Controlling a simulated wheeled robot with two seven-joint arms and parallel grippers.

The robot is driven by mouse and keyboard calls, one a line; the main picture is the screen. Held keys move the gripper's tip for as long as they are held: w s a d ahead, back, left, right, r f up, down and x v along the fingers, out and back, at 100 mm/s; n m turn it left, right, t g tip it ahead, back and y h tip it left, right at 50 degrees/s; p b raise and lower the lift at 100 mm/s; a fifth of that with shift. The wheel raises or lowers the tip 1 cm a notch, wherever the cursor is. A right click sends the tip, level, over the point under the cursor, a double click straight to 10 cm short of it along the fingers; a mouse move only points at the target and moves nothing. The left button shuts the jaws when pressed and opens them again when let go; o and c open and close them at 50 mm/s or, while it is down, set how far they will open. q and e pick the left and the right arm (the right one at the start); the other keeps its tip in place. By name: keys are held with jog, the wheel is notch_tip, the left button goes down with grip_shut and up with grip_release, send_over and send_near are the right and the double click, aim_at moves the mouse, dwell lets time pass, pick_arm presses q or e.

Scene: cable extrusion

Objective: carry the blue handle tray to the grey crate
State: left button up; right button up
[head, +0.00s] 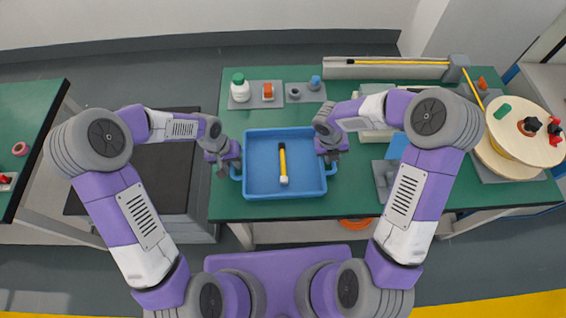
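The blue handle tray (255,189) lies flat on the green table, near its front edge. It has a handle on its left and right sides. A hammer-like tool with a yellow and black handle and a pale end (283,162) lies in it. My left gripper (229,172) is at the left handle, and my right gripper (329,157) is at the right handle. The fingers are too small and partly hidden to tell whether either is shut on its handle. A low, dark-topped grey box (130,175), perhaps the grey crate, stands left of the table, partly behind my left arm.
A white bottle with a green cap (240,90) and small parts on grey plates stand behind the tray. A large cable reel (525,130) is at the right. A grey channel with a yellow cable (385,67) runs along the back. Another green table (28,115) stands far left.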

pick_arm(q)
grip_shut()
pick_arm(e)
grip_shut()
pick_arm(q)
jog(key=shift+r, duration=0.15)
pick_arm(e)
jog(key=shift+r, duration=0.15)
